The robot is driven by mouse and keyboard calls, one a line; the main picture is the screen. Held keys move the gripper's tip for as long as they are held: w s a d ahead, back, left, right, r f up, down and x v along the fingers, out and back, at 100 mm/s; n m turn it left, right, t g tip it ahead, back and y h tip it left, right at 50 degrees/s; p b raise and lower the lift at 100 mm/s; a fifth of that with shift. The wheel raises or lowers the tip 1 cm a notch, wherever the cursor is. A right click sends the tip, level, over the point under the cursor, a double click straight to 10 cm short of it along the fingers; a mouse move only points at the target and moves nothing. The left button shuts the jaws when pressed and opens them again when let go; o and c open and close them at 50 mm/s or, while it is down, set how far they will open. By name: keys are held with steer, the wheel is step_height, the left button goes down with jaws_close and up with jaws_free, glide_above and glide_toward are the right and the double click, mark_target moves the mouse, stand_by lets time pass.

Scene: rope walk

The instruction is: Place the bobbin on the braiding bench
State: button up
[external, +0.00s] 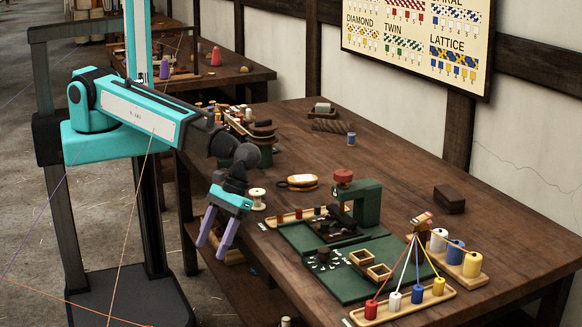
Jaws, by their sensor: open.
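My gripper (213,250) hangs with its two purple fingers pointing down, spread apart, with nothing visible between them. It is off the near left edge of the dark wooden bench (390,165). A cream bobbin (257,199) stands upright on the bench near that edge, just right of my gripper and apart from the fingers. A small pale spool (286,321), partly cut off by the frame, shows below the bench at the bottom edge. A blue spool (351,139) stands farther back on the bench. I cannot tell which of these is the task's bobbin.
A green press (363,200) stands mid-bench beside green boards. A wooden tray (437,295) holds several coloured bobbins with threads at the front right. A dark block (449,198) lies at the right. A rack of spools (240,120) is at the back left. The bench's back right surface is largely clear.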

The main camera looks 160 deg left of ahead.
steer(key=s+a+f+m+g+y+b, duration=0.25)
steer(key=f+g+y+b, duration=0.4)
steer(key=y, duration=0.55)
steer(key=w+r+y+b, duration=0.4)
steer(key=w+r+y, duration=0.3)
steer(key=r+y, duration=0.25)
steer(key=s+a+r+n+g+b, duration=0.3)
steer(key=s+a+r+n+g, duration=0.1)
steer(key=s, duration=0.5)
steer(key=shift+a+r, duration=0.3)
steer(key=shift+a, duration=0.6)
